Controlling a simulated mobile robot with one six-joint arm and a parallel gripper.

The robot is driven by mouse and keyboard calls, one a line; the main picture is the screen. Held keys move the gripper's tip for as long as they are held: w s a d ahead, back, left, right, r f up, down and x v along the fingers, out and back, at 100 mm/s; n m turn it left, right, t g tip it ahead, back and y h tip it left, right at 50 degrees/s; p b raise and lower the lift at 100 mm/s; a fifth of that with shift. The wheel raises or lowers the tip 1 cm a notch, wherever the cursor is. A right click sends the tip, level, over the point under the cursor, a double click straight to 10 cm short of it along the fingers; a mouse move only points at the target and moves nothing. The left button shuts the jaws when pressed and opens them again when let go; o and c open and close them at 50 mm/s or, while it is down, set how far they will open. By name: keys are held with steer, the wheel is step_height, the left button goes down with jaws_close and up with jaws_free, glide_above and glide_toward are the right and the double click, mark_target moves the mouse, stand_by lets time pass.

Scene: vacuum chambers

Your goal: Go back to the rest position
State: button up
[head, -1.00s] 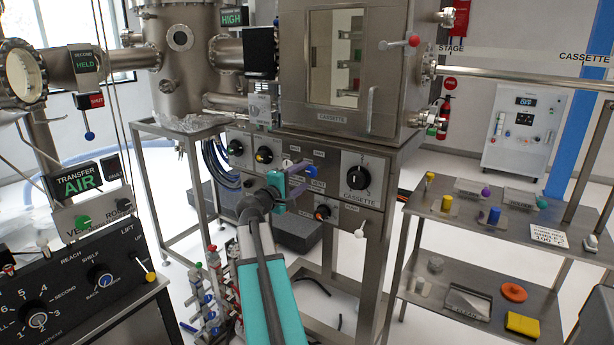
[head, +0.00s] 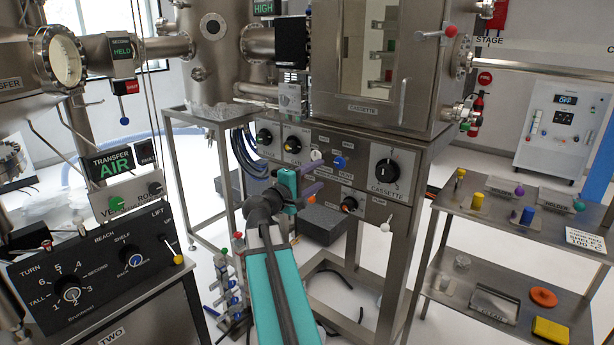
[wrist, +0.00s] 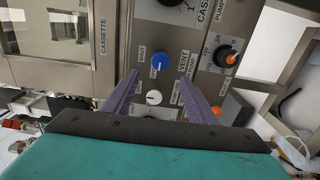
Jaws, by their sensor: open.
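My gripper (wrist: 160,95) is open and empty, with its two purple fingers spread apart in the wrist view. In the head view my gripper (head: 312,180) is at the end of the teal arm, in front of the cassette chamber's control panel (head: 335,148). Between the fingers, the wrist view shows a blue knob (wrist: 159,62) and a white knob (wrist: 153,97) on the panel. No contact between the fingers and the panel can be made out.
The cassette chamber (head: 375,65) stands above the panel. A steel shelf cart (head: 490,215) with several coloured pieces is at the right. A black control console (head: 100,270) is at the left.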

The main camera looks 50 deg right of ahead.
steer(key=w+a+f+n+t+y+p, duration=0.1)
steer(key=w+a+f+n+t, duration=0.1)
steer(key=w+a+f, duration=0.4)
steer(key=w+a+f+n+t+y+p, duration=0.1)
steer(key=w+a+f+n, duration=0.1)
steer(key=w+a+f, duration=0.45)
steer(key=s+a+f+n+y+p, duration=0.1)
steer(key=a+f+y, duration=0.1)
steer(key=a+f, duration=0.45)
steer(key=s+a+f+y, duration=0.1)
steer(key=a+f, duration=0.2)
steer(key=f, duration=0.7)
steer(key=s+a+f+n+y+p, duration=0.1)
steer(key=a+f+y, duration=0.1)
steer(key=a+f, duration=0.5)
steer(key=s+a+f+m+g+y+p, duration=0.1)
steer(key=s+a+f+g+y, duration=0.1)
steer(key=s+a+f, duration=0.55)
steer(key=s+a+f+g+y+p, duration=0.15)
steer(key=s+a+f, duration=0.35)
steer(key=f, duration=0.6)
steer(key=s+a+f+m+g+y, duration=0.2)
steer(key=s+a+f+y, duration=0.1)
steer(key=s+a, duration=0.5)
steer(key=s+a+f+m+g+y, duration=0.2)
steer(key=s+a+f+m+y, duration=0.1)
steer(key=s+a, duration=0.5)
steer(key=shift+s+a+f+y, duration=0.35)
steer(key=shift+f+y, duration=0.1)
steer(key=shift+y, duration=0.3)
